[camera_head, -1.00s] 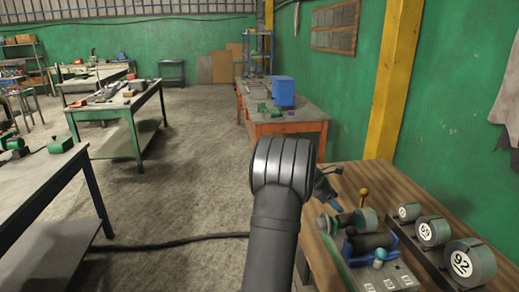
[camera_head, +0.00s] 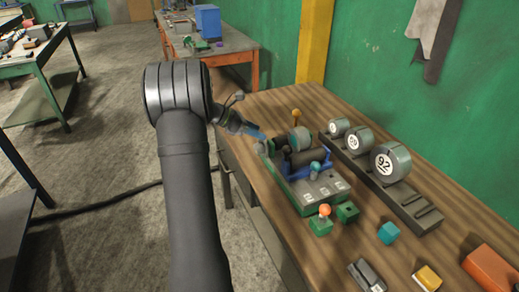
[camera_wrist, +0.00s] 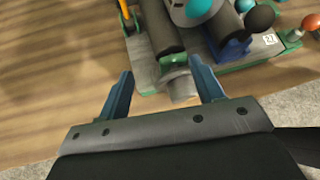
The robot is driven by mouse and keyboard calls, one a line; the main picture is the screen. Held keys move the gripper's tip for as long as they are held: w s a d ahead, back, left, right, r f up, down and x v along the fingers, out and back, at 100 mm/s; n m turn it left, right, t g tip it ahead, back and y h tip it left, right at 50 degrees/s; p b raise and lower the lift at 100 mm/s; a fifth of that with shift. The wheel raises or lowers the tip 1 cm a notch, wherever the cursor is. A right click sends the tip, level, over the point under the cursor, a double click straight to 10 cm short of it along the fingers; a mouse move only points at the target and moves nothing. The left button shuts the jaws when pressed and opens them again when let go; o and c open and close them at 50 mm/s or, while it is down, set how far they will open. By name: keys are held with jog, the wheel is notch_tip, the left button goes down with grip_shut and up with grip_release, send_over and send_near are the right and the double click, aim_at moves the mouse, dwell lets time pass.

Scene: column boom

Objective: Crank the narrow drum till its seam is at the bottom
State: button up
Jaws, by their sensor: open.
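A crank device on a grey-green base (camera_head: 318,197) stands on the wooden bench. It carries a short grey-green drum (camera_head: 300,139) and a longer dark roller (camera_head: 303,157); I take the short one as the narrow drum. I cannot make out its seam. An orange-topped handle (camera_head: 295,116) rises behind it, and a teal knob (camera_head: 315,167) sits by a blue bracket at the front. My gripper (camera_head: 257,137) is at the device's left end. In the wrist view my gripper (camera_wrist: 166,80) is open, with a grey cylindrical end piece (camera_wrist: 179,84) between its blue fingers.
A dark rack (camera_head: 372,176) with several numbered drums, one marked 92 (camera_head: 391,162), stands right of the device.

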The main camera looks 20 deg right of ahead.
jog(key=s+a+f+n+h, duration=0.2)
jog(key=a+f+n+h, duration=0.25)
jog(key=a, duration=0.75)
jog(key=n+t+h, duration=0.3)
send_near(255, 150)
jog(key=shift+n+y, duration=0.25)
jog(key=d, duration=0.8)
jog(key=shift+s+d+r, duration=0.1)
jog(key=shift+d+r, duration=0.15)
jog(key=shift+d, duration=0.1)
jog(key=c, duration=1)
